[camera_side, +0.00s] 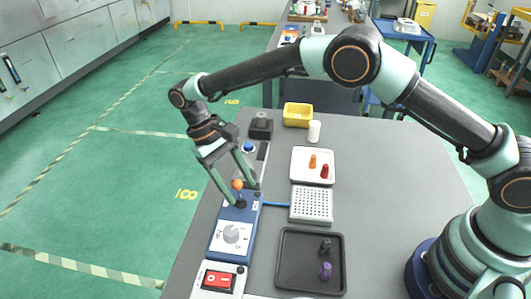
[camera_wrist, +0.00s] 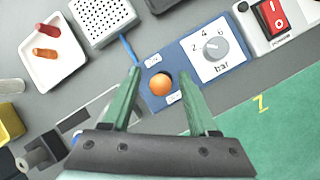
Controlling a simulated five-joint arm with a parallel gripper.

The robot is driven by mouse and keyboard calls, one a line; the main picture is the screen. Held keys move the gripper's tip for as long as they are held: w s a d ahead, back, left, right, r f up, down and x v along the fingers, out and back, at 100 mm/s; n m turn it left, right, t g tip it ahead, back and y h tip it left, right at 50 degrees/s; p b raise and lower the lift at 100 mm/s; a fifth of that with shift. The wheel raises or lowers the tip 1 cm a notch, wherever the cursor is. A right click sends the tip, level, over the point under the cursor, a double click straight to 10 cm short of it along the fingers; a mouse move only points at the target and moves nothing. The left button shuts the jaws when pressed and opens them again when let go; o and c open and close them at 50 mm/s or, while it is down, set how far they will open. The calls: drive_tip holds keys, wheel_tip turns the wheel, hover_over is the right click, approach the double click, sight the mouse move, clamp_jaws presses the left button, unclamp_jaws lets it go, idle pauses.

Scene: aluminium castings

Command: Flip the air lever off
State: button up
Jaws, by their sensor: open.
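The air lever is an orange ball knob (camera_side: 237,184) on a dark base, on a blue panel (camera_side: 226,213). In the wrist view the knob (camera_wrist: 161,85) sits between my fingers, with clear gaps on both sides. Small white labels lie on two sides of it, too small to read surely. My gripper (camera_side: 249,195) is open over the panel's far end, its fingers pointing down; it also shows in the wrist view (camera_wrist: 160,72). Whether a finger touches the lever cannot be told from the side view.
On the same panel is a grey dial marked bar (camera_wrist: 210,48). A red rocker switch (camera_side: 219,280) stands nearer, a blue button (camera_side: 248,147) beyond. To the right are a perforated box (camera_side: 311,205), a white tray (camera_side: 300,178) with pegs and a dark tray (camera_side: 288,262).

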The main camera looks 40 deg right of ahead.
drive_tip(key=v, duration=0.7)
drive_tip(key=shift+r, duration=0.2)
drive_tip(key=shift+w, duration=0.1)
drive_tip(key=shift+c, duration=0.3)
